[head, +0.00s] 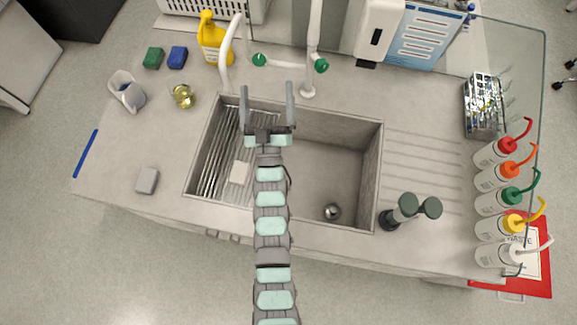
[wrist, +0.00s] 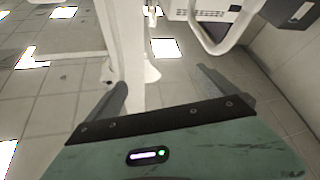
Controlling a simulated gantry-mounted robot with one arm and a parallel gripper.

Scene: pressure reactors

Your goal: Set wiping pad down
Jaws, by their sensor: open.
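My gripper (head: 267,103) is open over the back part of the sink, with its fingers pointing to the back and nothing between them. In the wrist view my gripper (wrist: 161,80) is also open and empty. A grey block-shaped pad (head: 147,181) lies on the counter left of the sink, well apart from my gripper. A small white pad-like piece (head: 239,172) lies in the left part of the sink, by the wire rack. A green sponge (head: 153,58) and a blue sponge (head: 177,57) lie at the back left. I cannot tell which is the wiping pad.
The sink (head: 345,165) has a wire rack (head: 215,150) on its left side. A white faucet (head: 308,85) stands behind it. Several wash bottles (head: 495,202) line the right edge. The front left counter is mostly clear.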

